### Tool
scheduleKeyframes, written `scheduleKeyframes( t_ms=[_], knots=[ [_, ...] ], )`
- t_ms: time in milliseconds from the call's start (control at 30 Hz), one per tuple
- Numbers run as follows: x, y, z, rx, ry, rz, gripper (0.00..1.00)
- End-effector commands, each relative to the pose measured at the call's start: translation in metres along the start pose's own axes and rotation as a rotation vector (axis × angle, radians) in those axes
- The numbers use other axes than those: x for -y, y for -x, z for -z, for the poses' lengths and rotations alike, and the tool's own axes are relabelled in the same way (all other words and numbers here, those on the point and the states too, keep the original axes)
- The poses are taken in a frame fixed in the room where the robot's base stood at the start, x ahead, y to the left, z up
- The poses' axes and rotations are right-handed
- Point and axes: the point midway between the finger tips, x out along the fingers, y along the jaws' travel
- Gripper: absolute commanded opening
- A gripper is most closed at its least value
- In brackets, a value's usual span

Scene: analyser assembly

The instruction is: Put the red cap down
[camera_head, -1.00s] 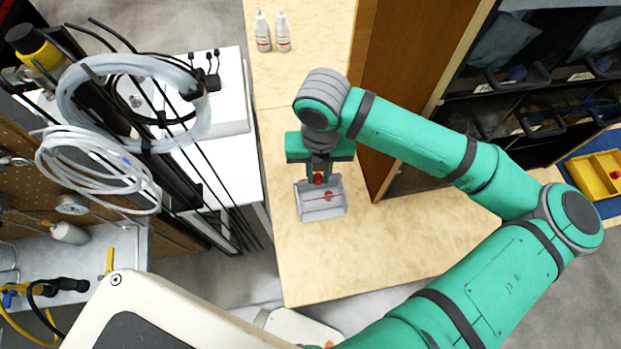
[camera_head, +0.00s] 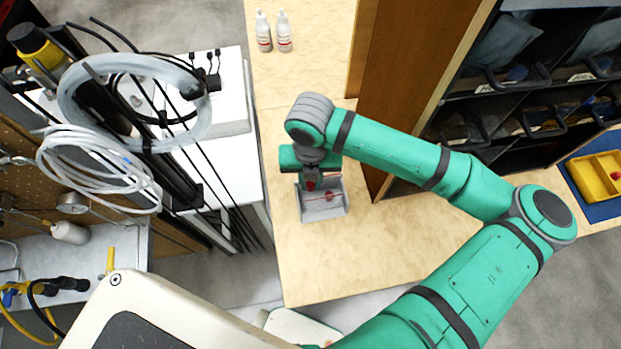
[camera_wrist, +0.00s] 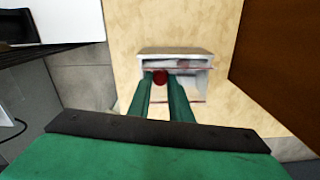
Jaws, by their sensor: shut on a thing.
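The red cap (camera_wrist: 160,77) is between my fingertips in the wrist view; in the head view it shows as a small red spot (camera_head: 310,185) under my gripper. My gripper (camera_wrist: 163,84) is shut on it. A grey open tray (camera_head: 324,213) stands on the wooden table right below my gripper, and it also shows in the wrist view (camera_wrist: 195,54). A thin reddish item (camera_head: 327,196) shows in the tray. I cannot tell whether the cap touches the tray floor.
Two white bottles (camera_head: 274,32) stand at the far end of the table (camera_head: 370,245). A brown wooden cabinet side (camera_head: 398,90) rises close right of the tray. Coiled tubing and black rods are at the left. The table in front of the tray is clear.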

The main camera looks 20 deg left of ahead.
Motion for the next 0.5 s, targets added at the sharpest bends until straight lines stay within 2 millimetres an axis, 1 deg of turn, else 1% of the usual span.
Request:
scheduleKeyframes(
  t_ms=[300, 433, 467, 500],
  knots=[
    [0.0000, -0.0081, 0.0000, 0.000, 0.000, -0.001, 0.00],
    [0.0001, -0.0088, 0.0000, 0.000, 0.000, 0.000, 0.00],
    [0.0001, -0.0088, 0.0000, 0.000, 0.000, 0.000, 0.25],
    [0.0001, -0.0088, -0.0001, 0.000, 0.000, 0.000, 0.35]
  ],
)
